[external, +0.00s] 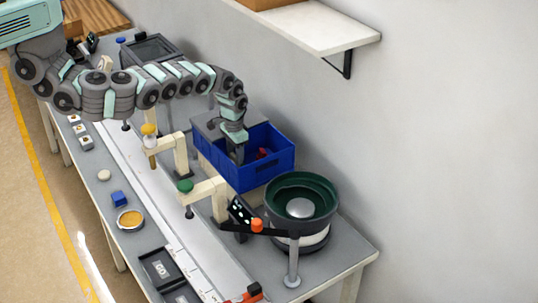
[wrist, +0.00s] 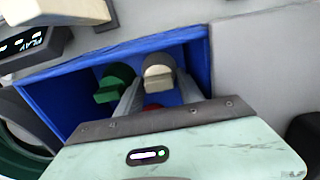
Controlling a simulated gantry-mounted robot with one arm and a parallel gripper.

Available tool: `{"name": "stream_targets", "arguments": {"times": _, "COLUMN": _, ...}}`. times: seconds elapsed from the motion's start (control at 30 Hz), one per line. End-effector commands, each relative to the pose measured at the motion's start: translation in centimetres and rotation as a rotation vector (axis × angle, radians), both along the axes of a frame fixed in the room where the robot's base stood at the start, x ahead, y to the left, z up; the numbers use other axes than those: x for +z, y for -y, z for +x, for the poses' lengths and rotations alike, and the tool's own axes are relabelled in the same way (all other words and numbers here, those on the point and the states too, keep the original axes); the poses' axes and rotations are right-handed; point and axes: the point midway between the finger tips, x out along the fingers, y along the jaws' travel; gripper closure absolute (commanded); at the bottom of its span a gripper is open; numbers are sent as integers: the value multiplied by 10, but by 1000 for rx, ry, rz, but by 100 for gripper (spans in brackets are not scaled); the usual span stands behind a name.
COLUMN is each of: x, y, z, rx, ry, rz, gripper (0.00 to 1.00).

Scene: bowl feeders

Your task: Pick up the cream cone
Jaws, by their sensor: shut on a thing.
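The cream cone (wrist: 158,72) is inside the blue bin, close to the bin's far wall in the wrist view. My gripper (wrist: 161,88) reaches down into the bin with one finger on each side of the cone and is shut on it. In the external view my gripper (external: 237,153) points down into the blue bin (external: 262,173); its fingertips and the cone are hidden there by the gripper and the bin wall. The blue bin also shows in the wrist view (wrist: 62,88).
A green piece (wrist: 116,83) lies in the bin beside my left finger. A red piece (wrist: 153,107) is partly hidden below the cone; it also shows in the external view (external: 262,153). A green bowl feeder (external: 301,203) stands near the bin.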

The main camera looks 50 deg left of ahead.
Motion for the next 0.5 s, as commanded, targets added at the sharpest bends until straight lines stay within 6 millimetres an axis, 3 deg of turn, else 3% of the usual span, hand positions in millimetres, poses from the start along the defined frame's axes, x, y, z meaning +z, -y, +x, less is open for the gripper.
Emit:
{"name": "stream_targets", "arguments": {"times": 0.27, "x": 13, "y": 0, "z": 1, "rx": 1, "ry": 2, "rz": 0, "gripper": 96}}
{"name": "stream_targets", "arguments": {"times": 0.5, "x": 46, "y": 2, "z": 2, "rx": -1, "ry": 3, "rz": -3, "gripper": 96}}
